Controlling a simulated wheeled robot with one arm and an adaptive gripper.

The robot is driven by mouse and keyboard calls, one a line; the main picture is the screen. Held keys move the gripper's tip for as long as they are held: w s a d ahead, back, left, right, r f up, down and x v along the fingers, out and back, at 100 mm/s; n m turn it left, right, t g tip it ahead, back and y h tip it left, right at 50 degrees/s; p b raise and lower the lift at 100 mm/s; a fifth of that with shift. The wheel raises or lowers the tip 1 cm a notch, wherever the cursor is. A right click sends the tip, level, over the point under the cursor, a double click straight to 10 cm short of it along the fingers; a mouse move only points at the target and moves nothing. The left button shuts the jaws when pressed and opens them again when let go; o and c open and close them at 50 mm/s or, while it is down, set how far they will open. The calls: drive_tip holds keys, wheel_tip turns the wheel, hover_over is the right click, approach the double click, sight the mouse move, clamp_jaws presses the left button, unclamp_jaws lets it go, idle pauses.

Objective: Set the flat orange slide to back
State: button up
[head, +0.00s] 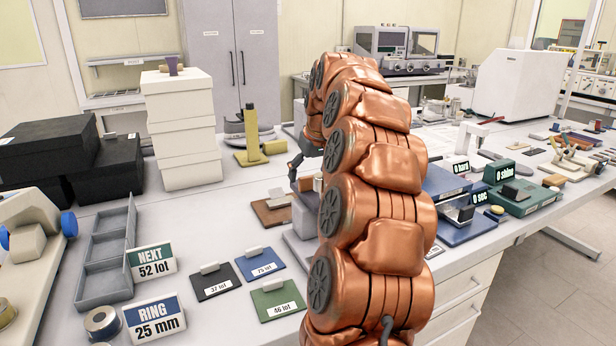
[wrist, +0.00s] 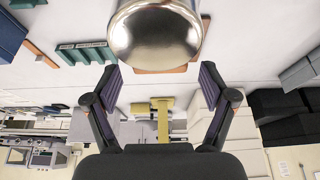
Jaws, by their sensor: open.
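A flat brown-orange board (head: 268,214) lies on the bench just left of my arm, with a grey block on it. It is the only flat orange piece I make out; I cannot tell its slide setting. In the wrist view an orange edge (wrist: 183,69) shows behind a large shiny silver rounded thing (wrist: 155,38), which hides most of it. My gripper (wrist: 160,72) has its two dark fingers spread wide, with nothing held between them. In the head view the gripper is partly hidden by my copper arm, above and behind the board.
Flat cards in black, blue (head: 259,264) and green lie in front of the board. A grey tray (head: 106,252) and lot signs stand left. White boxes (head: 181,130) and a yellow stand (head: 250,140) are behind. Blue and green devices (head: 520,198) are right of my arm.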

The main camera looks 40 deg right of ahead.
sight(316, 197)
drive_tip(key=v, duration=1)
drive_tip(key=shift+r, duration=0.1)
idle(0.3)
drive_tip(key=s+a+f+n+g+y+p, duration=0.1)
drive_tip(key=s+a+f+n+p, duration=0.15)
drive_tip(key=a, duration=0.95)
drive_tip(key=s+a+f+n+g+y+p, duration=0.15)
drive_tip(key=a+f, duration=0.25)
drive_tip(key=a, duration=0.8)
drive_tip(key=s+a+f+g, duration=0.1)
drive_tip(key=s+a+f, duration=0.3)
drive_tip(key=s, duration=0.4)
drive_tip(key=s+a+f+g+p, duration=0.1)
drive_tip(key=s+a+f, duration=0.3)
drive_tip(key=s, duration=0.3)
drive_tip(key=s+a+f+g+h+p, duration=0.1)
drive_tip(key=s+a+f, duration=0.3)
drive_tip(key=s, duration=0.4)
drive_tip(key=shift+s+a+f, duration=0.3)
drive_tip(key=shift+s+f, duration=0.05)
drive_tip(key=shift+f, duration=0.1)
